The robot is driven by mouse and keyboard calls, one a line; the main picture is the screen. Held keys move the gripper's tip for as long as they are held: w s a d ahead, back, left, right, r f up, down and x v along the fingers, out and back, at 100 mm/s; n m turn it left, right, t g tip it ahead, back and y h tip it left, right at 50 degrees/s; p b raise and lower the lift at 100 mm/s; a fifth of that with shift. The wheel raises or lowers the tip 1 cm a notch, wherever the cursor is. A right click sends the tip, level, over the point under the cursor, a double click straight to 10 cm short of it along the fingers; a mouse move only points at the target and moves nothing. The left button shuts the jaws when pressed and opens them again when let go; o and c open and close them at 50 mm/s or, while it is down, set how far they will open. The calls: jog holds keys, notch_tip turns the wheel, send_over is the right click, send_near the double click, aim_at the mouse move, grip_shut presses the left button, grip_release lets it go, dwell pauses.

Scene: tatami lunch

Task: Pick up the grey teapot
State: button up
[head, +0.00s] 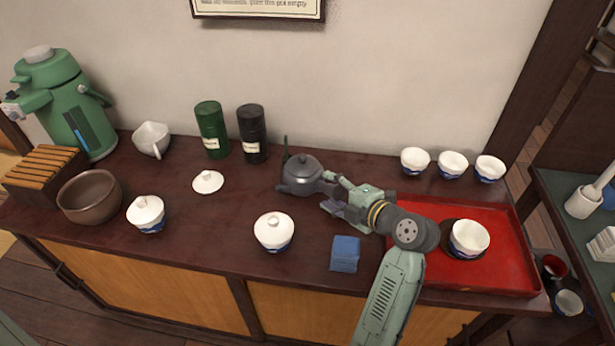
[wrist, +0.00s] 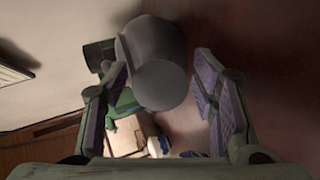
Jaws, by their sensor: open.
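The grey teapot (head: 301,174) stands upright on the dark counter, left of my gripper in the head view. Its lid knob shows on top, and its right side is close to the fingers. My gripper (head: 330,192) is open and reaches leftward at the teapot's right side. In the wrist view the grey teapot (wrist: 158,65) shows as a large rounded shape ahead, between the spread fingers of my gripper (wrist: 165,85) and nearer the left finger. I cannot tell whether a finger touches it.
A black canister (head: 252,135) and a green canister (head: 211,130) stand behind and left of the teapot. A lidded cup (head: 274,232) and a blue cloth block (head: 345,254) lie in front. A red tray (head: 500,272) with a cup (head: 469,238) is at right.

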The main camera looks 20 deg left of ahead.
jog(key=shift+a+f, duration=0.1)
jog(key=shift+c, duration=0.2)
grip_shut()
dwell(0.5)
